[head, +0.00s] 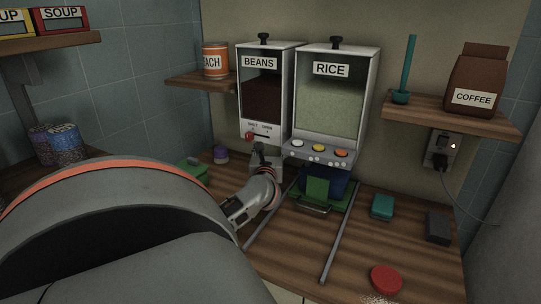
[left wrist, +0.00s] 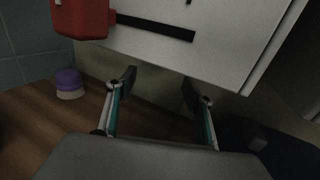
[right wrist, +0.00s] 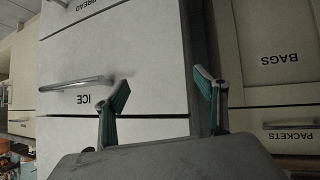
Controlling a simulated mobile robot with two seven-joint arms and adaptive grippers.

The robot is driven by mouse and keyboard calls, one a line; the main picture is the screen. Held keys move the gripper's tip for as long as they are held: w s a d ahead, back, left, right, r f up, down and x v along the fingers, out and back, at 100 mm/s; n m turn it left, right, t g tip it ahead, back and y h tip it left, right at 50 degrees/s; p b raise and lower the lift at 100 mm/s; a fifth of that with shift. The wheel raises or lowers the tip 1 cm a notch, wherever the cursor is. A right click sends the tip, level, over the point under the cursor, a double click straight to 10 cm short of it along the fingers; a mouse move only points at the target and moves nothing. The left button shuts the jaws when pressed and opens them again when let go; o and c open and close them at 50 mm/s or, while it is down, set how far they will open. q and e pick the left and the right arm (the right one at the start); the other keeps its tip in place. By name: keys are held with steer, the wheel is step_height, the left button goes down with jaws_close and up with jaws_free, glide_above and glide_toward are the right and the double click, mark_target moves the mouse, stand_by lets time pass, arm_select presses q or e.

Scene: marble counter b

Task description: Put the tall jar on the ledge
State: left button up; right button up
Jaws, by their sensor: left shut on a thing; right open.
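My left gripper (head: 262,160) is under the front of the BEANS dispenser (head: 264,98), below its red lever (head: 250,135). In the left wrist view its fingers (left wrist: 160,90) stand apart, just below the white dispenser front. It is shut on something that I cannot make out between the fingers. I cannot pick out a tall jar in any view. One wooden ledge (head: 187,83) at the left holds an orange can; another ledge (head: 455,117) is at the right. My right gripper (right wrist: 162,90) is open and empty, facing a drawer marked ICE.
The RICE dispenser (head: 332,100) has buttons and a blue-and-green thing below it. The right ledge bears a COFFEE bag (head: 477,82) and a teal utensil (head: 405,75). A teal block (head: 382,207), dark block (head: 438,228) and red disc (head: 386,279) lie on the counter.

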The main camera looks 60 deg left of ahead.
arm_select(q)
steer(key=shift+w+a+f+b, duration=0.1)
steer(key=shift+f+b, duration=0.3)
steer(key=shift+f, duration=1.4)
steer(key=shift+r, duration=0.1)
steer(key=o, duration=1.4)
steer(key=shift+f, duration=0.2)
steer(key=shift+r, duration=0.1)
steer(key=v, duration=1.2)
